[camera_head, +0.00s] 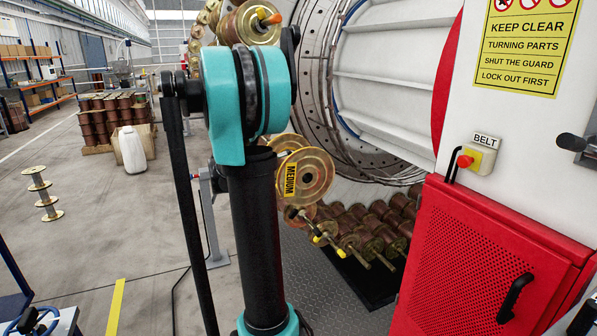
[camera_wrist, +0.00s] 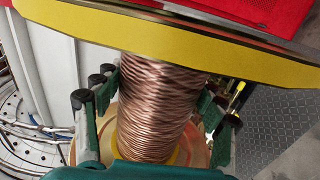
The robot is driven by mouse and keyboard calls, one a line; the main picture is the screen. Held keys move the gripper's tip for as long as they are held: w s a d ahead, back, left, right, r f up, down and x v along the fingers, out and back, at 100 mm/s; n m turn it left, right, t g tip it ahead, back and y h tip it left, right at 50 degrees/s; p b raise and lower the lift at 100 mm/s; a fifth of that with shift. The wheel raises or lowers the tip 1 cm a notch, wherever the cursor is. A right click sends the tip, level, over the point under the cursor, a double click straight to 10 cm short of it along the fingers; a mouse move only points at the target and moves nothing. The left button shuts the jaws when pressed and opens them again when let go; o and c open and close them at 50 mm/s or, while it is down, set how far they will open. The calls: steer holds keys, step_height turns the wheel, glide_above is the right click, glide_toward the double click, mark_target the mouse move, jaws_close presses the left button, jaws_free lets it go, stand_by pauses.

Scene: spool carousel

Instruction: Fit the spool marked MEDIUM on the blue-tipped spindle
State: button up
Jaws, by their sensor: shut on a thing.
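The MEDIUM spool (camera_head: 312,176) has golden flanges and a yellow MEDIUM label. In the head view it is partly hidden behind my arm. In the wrist view its copper winding (camera_wrist: 155,100) fills the middle, with a yellow flange edge across the top. My gripper (camera_wrist: 155,118) has its green, dark-tipped fingers on both sides of the winding and is shut on it. In the head view my arm hides the gripper. Below the spool, spindles with yellow tips (camera_head: 319,238) stick out. I cannot make out a blue-tipped spindle; an orange-tipped one (camera_head: 270,18) shows at the top.
The large round carousel (camera_head: 330,90) stands behind the spool. A red guard cabinet (camera_head: 480,270) and a BELT button box (camera_head: 481,158) are at the right. Several copper spools (camera_head: 365,230) sit low behind the spindles. The floor at the left (camera_head: 110,230) is mostly free.

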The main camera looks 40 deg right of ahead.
steer(key=shift+w+r, duration=0.1)
steer(key=shift+w+d, duration=0.2)
steer(key=shift+w, duration=0.6)
steer(key=shift+w+d, duration=0.15)
steer(key=shift+w, duration=0.65)
steer(key=shift+w+d, duration=0.2)
steer(key=shift+w, duration=0.6)
steer(key=shift+w+d, duration=0.25)
steer(key=shift+w, duration=0.75)
steer(key=shift+w+d, duration=0.2)
steer(key=shift+w, duration=0.75)
steer(key=shift+w+d, duration=0.35)
steer(key=shift+w, duration=1.05)
steer(key=shift+w+d, duration=0.3)
steer(key=shift+w, duration=1.15)
steer(key=shift+w+d, duration=0.35)
steer(key=shift+w, duration=1.05)
steer(key=shift+w, duration=0.1)
steer(key=shift+w+d, duration=0.35)
steer(key=shift+w, duration=1.05)
steer(key=shift+w+d, duration=0.35)
steer(key=shift+w, duration=1.1)
steer(key=shift+w+d, duration=0.35)
steer(key=shift+w, duration=1.05)
